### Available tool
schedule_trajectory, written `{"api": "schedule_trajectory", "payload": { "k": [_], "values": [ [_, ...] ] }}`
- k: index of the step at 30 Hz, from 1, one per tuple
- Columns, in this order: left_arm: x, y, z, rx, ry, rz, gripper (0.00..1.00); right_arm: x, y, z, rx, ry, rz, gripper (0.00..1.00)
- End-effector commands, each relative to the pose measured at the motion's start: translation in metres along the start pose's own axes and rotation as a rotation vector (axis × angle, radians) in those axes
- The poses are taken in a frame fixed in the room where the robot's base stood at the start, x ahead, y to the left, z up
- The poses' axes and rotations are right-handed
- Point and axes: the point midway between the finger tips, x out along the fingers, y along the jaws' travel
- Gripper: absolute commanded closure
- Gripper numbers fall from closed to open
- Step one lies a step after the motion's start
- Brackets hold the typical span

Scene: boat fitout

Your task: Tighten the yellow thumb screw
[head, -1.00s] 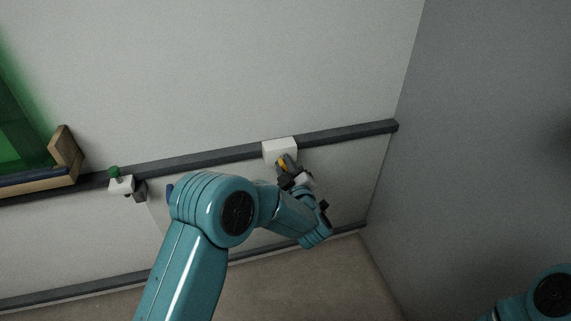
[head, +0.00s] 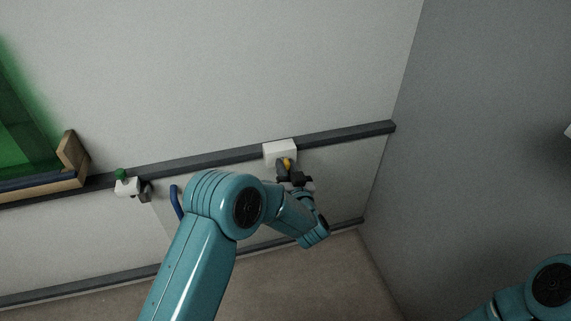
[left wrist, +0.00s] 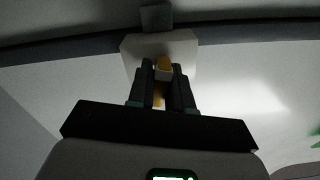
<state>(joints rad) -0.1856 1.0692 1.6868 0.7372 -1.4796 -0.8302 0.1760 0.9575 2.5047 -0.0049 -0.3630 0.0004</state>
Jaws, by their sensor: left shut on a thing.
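The yellow thumb screw (head: 287,163) sits at the front of a white block (head: 279,148) on the dark wall rail. My left gripper (head: 284,170) is at the screw, its fingers pointing at the block. In the left wrist view the yellow thumb screw (left wrist: 163,66) shows between the two dark fingers of my left gripper (left wrist: 162,80), which are shut on it. The white block (left wrist: 185,48) is right behind it. The fingers hide part of the screw. Of my right arm only a teal link shows at the lower right of the head view; its gripper is out of view.
A dark rail (head: 345,134) runs along the wall to the right corner. A white clamp with a green knob (head: 121,174) is on the rail at left. A blue handle (head: 175,201) is on the lower panel. A wooden-edged green panel (head: 30,150) is at far left.

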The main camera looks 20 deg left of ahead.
Motion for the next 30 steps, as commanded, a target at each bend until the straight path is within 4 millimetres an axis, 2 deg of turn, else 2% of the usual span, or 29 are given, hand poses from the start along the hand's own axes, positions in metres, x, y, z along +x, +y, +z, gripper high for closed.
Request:
{"api": "schedule_trajectory", "payload": {
  "k": [30],
  "values": [
    [-0.001,0.000,0.001,0.935,-0.004,0.004,1.00,-0.041,-0.015,0.001,0.000,0.000,0.000,0.47]
  ]
}}
